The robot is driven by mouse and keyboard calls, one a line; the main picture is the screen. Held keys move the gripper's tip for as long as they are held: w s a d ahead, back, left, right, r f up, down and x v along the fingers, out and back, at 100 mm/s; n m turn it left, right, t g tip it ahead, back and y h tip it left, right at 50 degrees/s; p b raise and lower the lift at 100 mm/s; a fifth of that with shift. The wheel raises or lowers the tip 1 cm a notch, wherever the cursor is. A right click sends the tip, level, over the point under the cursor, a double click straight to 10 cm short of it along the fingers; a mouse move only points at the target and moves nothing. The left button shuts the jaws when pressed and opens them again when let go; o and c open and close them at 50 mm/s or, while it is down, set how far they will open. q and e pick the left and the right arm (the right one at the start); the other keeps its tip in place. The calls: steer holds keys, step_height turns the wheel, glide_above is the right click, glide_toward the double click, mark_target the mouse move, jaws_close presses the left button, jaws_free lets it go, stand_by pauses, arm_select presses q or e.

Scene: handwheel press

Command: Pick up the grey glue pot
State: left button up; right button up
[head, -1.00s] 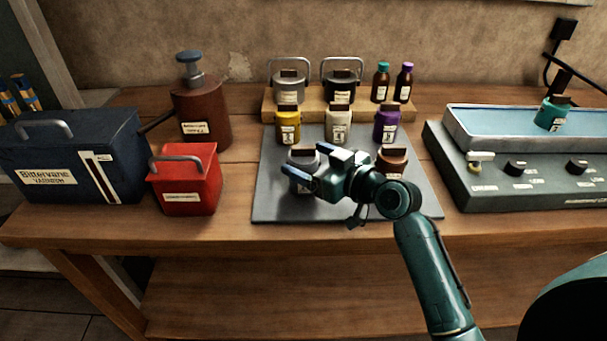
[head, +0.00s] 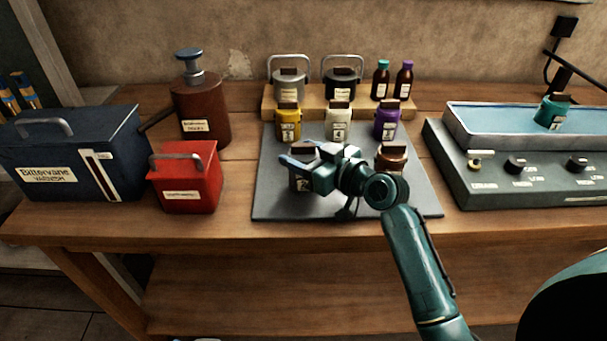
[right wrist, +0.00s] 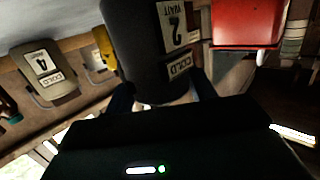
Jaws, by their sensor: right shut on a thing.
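The grey glue pot (head: 300,184) is at the front left of the dark mat, mostly hidden behind my right gripper in the head view. My right gripper (head: 300,162) is shut on it near its top. In the right wrist view the dark pot (right wrist: 135,45), with a label reading 2, stands between the two fingers (right wrist: 163,95). Whether its base touches the mat cannot be told. My left gripper is not in view.
The mat (head: 270,205) also holds a yellow pot (head: 288,123), a cream pot (head: 338,123), a purple pot (head: 386,124) and a brown pot (head: 391,158). A red box (head: 185,180) stands to the left. A teal pot (head: 551,111) sits in the bath at right.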

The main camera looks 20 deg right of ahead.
steer(key=c, duration=0.6)
steer(key=shift+r, duration=0.1)
steer(key=shift+c, duration=0.2)
